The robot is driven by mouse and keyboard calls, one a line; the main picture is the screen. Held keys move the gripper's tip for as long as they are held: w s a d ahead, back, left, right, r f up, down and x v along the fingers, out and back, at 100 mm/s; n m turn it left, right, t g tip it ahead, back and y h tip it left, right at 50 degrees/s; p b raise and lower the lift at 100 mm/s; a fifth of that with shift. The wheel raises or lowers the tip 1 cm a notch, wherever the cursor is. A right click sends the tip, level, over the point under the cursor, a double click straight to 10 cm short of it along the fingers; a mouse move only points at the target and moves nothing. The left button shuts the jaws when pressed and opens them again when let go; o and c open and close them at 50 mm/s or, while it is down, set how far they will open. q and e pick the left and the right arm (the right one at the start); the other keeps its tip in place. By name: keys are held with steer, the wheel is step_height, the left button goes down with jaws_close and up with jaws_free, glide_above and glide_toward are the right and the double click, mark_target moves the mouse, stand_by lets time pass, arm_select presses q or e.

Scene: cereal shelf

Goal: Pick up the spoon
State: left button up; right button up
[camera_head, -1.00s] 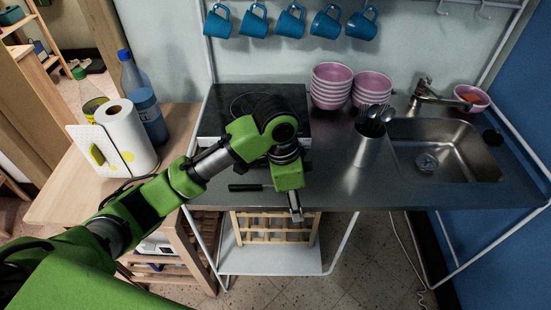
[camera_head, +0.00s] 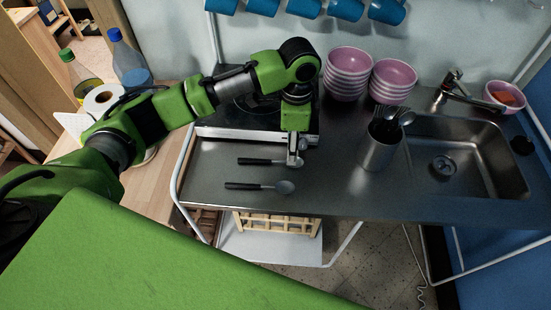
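Two spoons with black handles and metal bowls lie on the steel counter. The near spoon (camera_head: 260,186) lies close to the front edge, handle to the left. The far spoon (camera_head: 258,161) lies behind it, handle to the left, with its bowl end partly covered by my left gripper. My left gripper (camera_head: 295,160) points down at the bowl end of the far spoon, behind and to the right of the near spoon. Its fingers are small and overlap that spoon, so I cannot tell whether they are open or touch it. My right gripper is out of view.
A metal cup (camera_head: 377,152) with several utensils stands right of my gripper. Stacked pink bowls (camera_head: 348,75) stand behind, the sink (camera_head: 470,165) lies at right, and a hob (camera_head: 215,128) lies behind the spoons. Blue mugs (camera_head: 345,8) hang above. The counter between gripper and cup is clear.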

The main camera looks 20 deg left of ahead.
mark_target(271, 161)
arm_select(q)
step_height(271, 161, down, 2)
steer(key=shift+s+a+f+p, duration=0.1)
steer(key=shift+a+p, duration=0.05)
steer(key=shift+p, duration=0.55)
step_height(271, 161, down, 2)
steer(key=shift+f+p, duration=0.2)
steer(key=shift+p, duration=0.1)
steer(key=shift+f, duration=0.55)
steer(key=c, duration=1.1)
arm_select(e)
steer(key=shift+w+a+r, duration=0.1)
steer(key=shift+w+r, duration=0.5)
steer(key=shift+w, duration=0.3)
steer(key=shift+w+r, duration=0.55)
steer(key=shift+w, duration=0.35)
